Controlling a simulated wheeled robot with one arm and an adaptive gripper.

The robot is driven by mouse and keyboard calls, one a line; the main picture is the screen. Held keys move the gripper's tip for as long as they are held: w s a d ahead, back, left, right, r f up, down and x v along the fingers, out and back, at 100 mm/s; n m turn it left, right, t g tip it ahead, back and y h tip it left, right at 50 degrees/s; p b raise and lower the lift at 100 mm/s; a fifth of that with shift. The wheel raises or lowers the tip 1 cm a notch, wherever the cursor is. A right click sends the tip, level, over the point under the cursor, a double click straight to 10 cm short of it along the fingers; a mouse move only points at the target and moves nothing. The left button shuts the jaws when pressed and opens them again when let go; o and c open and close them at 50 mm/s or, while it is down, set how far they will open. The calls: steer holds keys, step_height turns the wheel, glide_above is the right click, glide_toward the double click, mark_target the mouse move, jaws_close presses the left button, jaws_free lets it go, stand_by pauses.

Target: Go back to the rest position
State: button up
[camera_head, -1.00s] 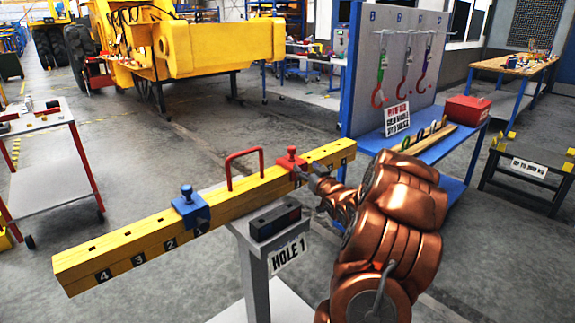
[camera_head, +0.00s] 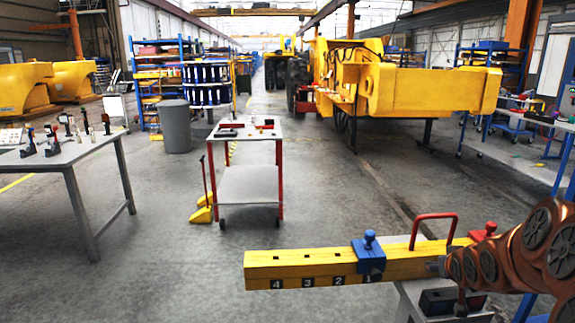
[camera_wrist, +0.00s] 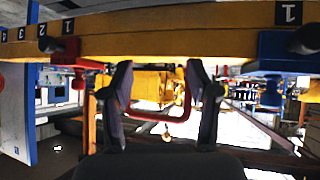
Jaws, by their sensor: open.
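A yellow numbered beam (camera_head: 310,262) lies across a grey stand at the lower right of the head view. It carries a blue clamp (camera_head: 369,255) by number 1, a red handle (camera_head: 433,218) and a red clamp (camera_head: 482,233). My gripper (camera_head: 438,266) is at the beam's near side, between the clamps; its fingers are hard to make out there. In the wrist view my gripper (camera_wrist: 160,85) has its fingers apart with nothing held. The beam (camera_wrist: 170,32) crosses the top, and the red handle (camera_wrist: 152,116) shows beyond and between the fingers. The blue clamp (camera_wrist: 270,85) is right, the red clamp (camera_wrist: 69,52) left.
A grey table (camera_head: 75,150) with several small tools stands left. A red-legged cart (camera_head: 248,172) is mid-floor, beside a grey bin (camera_head: 174,126). A large yellow machine (camera_head: 425,90) stands behind the beam.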

steer(key=s+a+r+n+g+y+p, duration=0.1)
steer(key=s+a+g, duration=0.2)
steer(key=s+a, duration=0.6)
steer(key=s+a+r+g+y+p, duration=0.1)
steer(key=s+a+g, duration=0.3)
steer(key=s+a, duration=0.5)
steer(key=s+a+r+n+g+y+p, duration=0.1)
steer(key=s+a+g, duration=0.3)
steer(key=s+a, duration=0.5)
steer(key=s, duration=0.9)
steer(key=shift+s+a+r+n+p, duration=0.15)
steer(key=shift+s+a+n+p, duration=0.15)
steer(key=shift+s, duration=0.1)
